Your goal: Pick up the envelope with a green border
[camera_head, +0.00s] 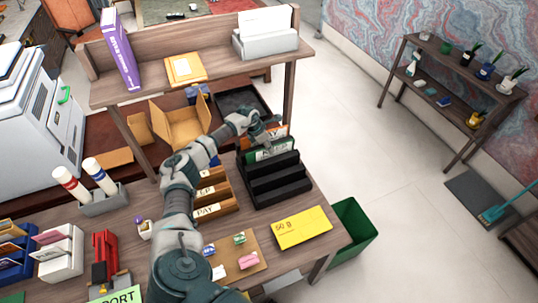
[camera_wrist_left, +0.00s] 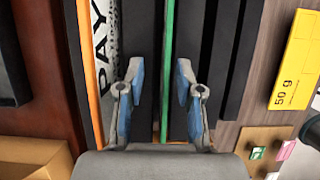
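The green-bordered envelope (camera_head: 270,151) stands in a slot of the black stepped rack (camera_head: 283,190) in the head view. In the left wrist view it shows edge-on as a thin green strip (camera_wrist_left: 168,60). My left gripper (camera_head: 266,132) is over the back of the rack. In the wrist view its two blue-padded fingers (camera_wrist_left: 160,100) are apart, one on each side of the green edge, with gaps on both sides. An orange-bordered envelope (camera_wrist_left: 84,60) with "PAY" lettering beside it stands in the slot to the left. My right gripper is not in view.
A wooden letter rack (camera_head: 212,190) stands left of the black rack. A yellow "50 g" box (camera_head: 303,228) lies to its front right. A shelf (camera_head: 215,75) rises behind, with an open cardboard box (camera_head: 180,125) below. A green bin (camera_head: 352,232) stands past the desk's right edge.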

